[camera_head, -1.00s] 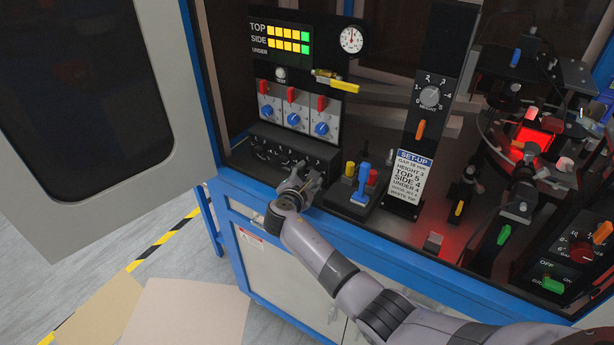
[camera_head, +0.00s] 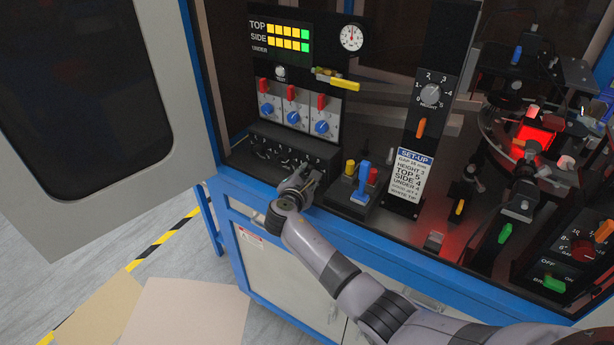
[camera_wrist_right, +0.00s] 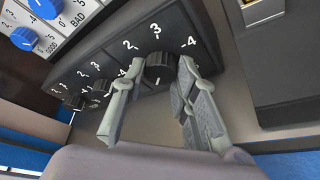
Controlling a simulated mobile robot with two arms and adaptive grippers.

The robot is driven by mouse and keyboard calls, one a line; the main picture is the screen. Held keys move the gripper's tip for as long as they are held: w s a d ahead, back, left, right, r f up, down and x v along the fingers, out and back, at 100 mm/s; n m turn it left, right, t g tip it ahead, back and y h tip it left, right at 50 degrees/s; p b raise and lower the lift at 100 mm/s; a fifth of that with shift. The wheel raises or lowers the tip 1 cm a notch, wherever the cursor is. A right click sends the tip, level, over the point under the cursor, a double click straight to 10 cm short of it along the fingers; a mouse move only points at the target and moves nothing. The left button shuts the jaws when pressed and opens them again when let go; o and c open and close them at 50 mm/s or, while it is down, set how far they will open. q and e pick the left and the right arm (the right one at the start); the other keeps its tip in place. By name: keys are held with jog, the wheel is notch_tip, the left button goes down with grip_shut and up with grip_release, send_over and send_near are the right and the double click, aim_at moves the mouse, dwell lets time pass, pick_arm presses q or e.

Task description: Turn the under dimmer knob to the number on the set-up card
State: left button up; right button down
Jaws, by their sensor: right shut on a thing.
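The under dimmer knob (camera_wrist_right: 160,70) is the black knob at the right end of the black dimmer box (camera_head: 290,150). My right gripper (camera_head: 304,178) is at this knob; in the right wrist view its two fingers (camera_wrist_right: 161,64) hold it from either side. Numbers 2, 3 and 4 are printed around the knob, with 3 above it. I cannot tell for sure where its pointer stands. The set-up card (camera_head: 408,178) stands to the right and reads UNDER 4. My left gripper is not in view.
Two more dimmer knobs (camera_wrist_right: 99,88) sit left of the held one. Above are red switches and blue knobs (camera_head: 293,118), and a display (camera_head: 280,38) with lit TOP and SIDE rows. A joystick block (camera_head: 350,203) stands close right of my gripper.

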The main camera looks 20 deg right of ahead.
jog(key=shift+f+m+t+b, duration=0.4)
jog(key=shift+m+b, duration=0.2)
jog(key=shift+b, duration=0.4)
jog(key=shift+s+r+m+b, duration=0.1)
jog(key=shift+r+m+b, duration=0.1)
jog(key=shift+m+b, duration=0.1)
jog(key=shift+r, duration=0.1)
jog(key=c, duration=1.3)
grip_release()
jog(key=v, duration=1.2)
jog(key=shift+d, duration=0.1)
